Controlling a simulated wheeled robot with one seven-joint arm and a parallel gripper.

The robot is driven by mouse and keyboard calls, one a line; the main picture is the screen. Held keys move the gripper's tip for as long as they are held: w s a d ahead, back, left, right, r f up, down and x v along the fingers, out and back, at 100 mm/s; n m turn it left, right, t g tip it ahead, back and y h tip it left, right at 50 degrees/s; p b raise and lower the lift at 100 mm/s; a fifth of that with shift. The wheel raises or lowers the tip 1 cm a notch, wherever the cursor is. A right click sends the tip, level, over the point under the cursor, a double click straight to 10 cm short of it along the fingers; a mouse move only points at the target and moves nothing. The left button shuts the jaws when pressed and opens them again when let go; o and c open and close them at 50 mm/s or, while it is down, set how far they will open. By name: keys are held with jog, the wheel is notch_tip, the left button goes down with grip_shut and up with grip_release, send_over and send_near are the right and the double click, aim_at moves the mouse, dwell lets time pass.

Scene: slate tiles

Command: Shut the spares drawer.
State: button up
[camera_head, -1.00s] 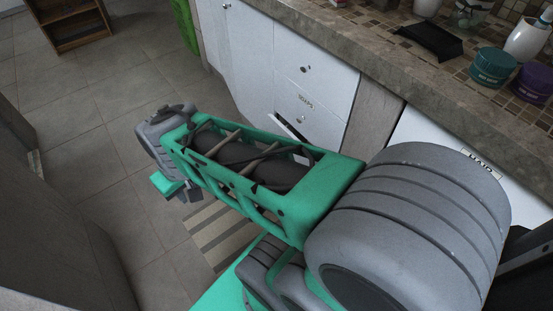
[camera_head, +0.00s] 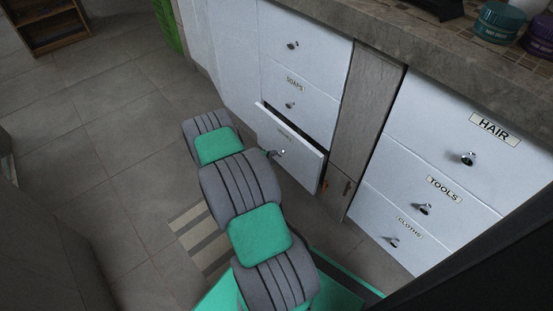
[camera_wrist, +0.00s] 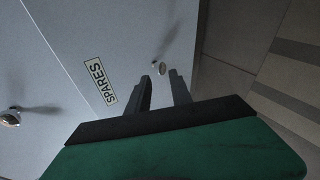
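The spares drawer (camera_head: 300,157) is the bottom drawer of the left white cabinet and stands partly pulled out, with a dark gap along its top. Its SPARES label (camera_wrist: 101,81) and round metal knob (camera_wrist: 158,68) show in the wrist view. My gripper (camera_wrist: 160,76) is in front of the drawer face, its two fingers apart, with the knob just beyond and between the tips. Contact with the knob cannot be told. In the head view my arm hides most of the gripper; only a small part shows beside the knob.
Above are the closed SOAPS drawer (camera_head: 298,97) and another closed drawer (camera_head: 296,40). To the right are a grey panel (camera_head: 362,115) and closed drawers labelled HAIR (camera_head: 455,120), TOOLS (camera_head: 430,185) and CLOTHS (camera_head: 395,230).

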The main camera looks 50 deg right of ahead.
aim_at(279, 155)
jog(key=b+x, duration=0.1)
jog(key=x, duration=0.4)
jog(key=shift+a+f+b, duration=0.1)
jog(key=shift+b, duration=0.2)
jog(key=shift+c, duration=0.3)
grip_shut()
dwell(0.7)
